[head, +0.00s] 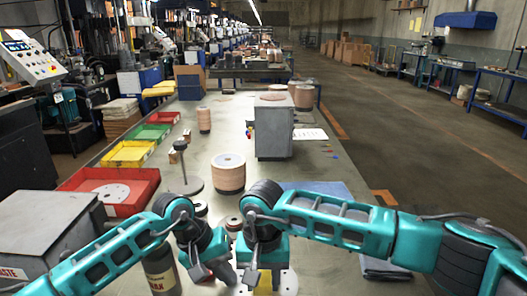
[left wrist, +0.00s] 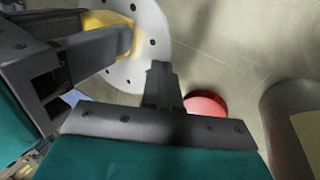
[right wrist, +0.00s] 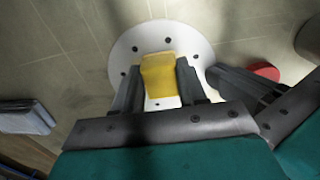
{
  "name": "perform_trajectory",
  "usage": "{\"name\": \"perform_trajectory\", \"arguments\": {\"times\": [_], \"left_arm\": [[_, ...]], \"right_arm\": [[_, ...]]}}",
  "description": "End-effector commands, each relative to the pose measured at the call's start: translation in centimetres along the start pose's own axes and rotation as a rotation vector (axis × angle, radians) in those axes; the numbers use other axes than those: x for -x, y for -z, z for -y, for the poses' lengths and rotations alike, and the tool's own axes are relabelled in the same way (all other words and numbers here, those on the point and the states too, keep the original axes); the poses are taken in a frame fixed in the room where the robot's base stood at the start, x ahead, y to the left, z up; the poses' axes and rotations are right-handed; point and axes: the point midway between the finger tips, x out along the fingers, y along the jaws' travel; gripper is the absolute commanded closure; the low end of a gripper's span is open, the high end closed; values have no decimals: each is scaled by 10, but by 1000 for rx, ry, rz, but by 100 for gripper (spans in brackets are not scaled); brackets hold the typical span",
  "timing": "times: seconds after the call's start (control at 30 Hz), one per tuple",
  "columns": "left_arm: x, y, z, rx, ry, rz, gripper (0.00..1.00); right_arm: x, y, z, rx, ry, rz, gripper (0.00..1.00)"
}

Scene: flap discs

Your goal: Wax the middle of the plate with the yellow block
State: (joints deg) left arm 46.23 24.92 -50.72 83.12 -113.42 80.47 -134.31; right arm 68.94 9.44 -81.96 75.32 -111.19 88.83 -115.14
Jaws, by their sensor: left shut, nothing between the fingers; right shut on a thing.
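The yellow block (right wrist: 160,78) is between the fingers of my right gripper (right wrist: 158,85), which is shut on it. The block is over the middle of the round white plate with small holes (right wrist: 126,46); I cannot tell whether they touch. In the head view, the block (head: 265,284) and plate (head: 289,283) are partly hidden by my right gripper. The left wrist view also shows the block (left wrist: 122,40) and plate (left wrist: 152,66). My left gripper (left wrist: 162,72) is shut and empty, left of the right gripper beside the plate.
A red round thing (left wrist: 206,106) lies near my left gripper. A dark labelled bottle (head: 160,272) stands left of it. A stack of discs (head: 228,174) and a grey box (head: 274,128) stand farther back. Folded blue cloth (head: 385,268) lies at the right.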

Motion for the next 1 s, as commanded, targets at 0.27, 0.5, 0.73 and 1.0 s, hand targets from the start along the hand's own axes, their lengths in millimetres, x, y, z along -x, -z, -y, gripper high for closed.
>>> {"name": "perform_trajectory", "arguments": {"times": [0.27,0.5,0.73,1.0], "left_arm": [[-1,-1,0,0,1,3,100],[-1,-1,0,0,1,3,100],[-1,-1,0,0,1,3,100],[-1,-1,0,0,1,2,100]], "right_arm": [[-2,18,-2,-1,-3,0,94],[-2,32,-4,-4,-4,0,94],[0,50,-5,-2,-3,-1,94],[0,48,-4,3,-1,0,94]]}}
